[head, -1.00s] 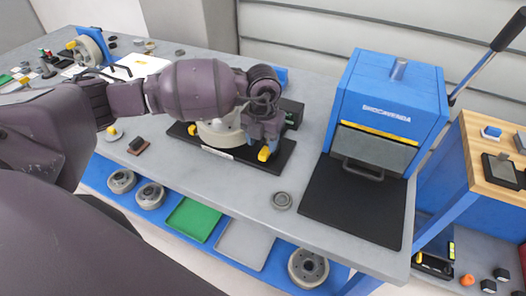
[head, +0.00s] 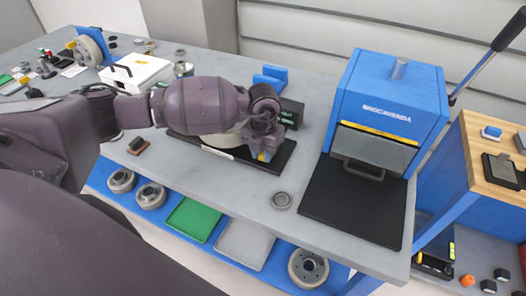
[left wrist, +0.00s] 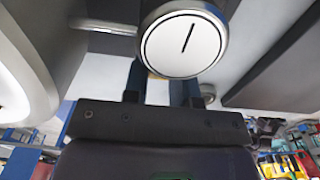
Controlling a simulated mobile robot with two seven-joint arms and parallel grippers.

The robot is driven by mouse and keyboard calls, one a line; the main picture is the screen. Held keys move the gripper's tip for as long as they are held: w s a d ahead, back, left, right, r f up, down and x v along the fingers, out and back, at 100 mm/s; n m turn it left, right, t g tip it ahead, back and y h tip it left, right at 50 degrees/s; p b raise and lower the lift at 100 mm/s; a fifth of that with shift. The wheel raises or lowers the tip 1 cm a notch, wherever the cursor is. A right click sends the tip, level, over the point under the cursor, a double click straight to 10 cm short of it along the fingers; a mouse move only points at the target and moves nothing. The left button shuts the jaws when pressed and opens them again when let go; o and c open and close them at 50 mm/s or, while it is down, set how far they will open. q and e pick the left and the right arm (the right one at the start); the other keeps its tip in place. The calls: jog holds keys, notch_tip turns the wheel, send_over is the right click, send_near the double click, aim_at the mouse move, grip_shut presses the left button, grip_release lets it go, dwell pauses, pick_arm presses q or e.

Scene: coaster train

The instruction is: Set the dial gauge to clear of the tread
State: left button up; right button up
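The dial gauge (left wrist: 184,43) shows in the left wrist view as a round white face with a black needle and a grey rim. My left gripper (head: 262,152) is at the right end of the black fixture base (head: 278,160), where a small yellow part shows at its fingers. In the left wrist view its two fingers stand apart at the gauge, which hides their tips, so I cannot tell whether they grip it. A pale wheel (head: 228,139) on the fixture is mostly hidden by my left arm. The tread contact is hidden. My right gripper is out of view.
A blue press (head: 385,100) with a black mat (head: 355,205) stands to the right. A white box (head: 135,74) is behind my arm. Green (head: 193,219) and grey (head: 243,244) trays sit on the lower shelf.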

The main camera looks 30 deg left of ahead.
pick_arm(q)
grip_shut()
jog(key=shift+w+d, duration=0.1)
jog(key=shift+d, duration=1.65)
jog(key=o, duration=0.8)
grip_release()
jog(key=shift+d, duration=0.1)
notch_tip(320, 180, up, 11)
jog(key=shift+f, duration=0.1)
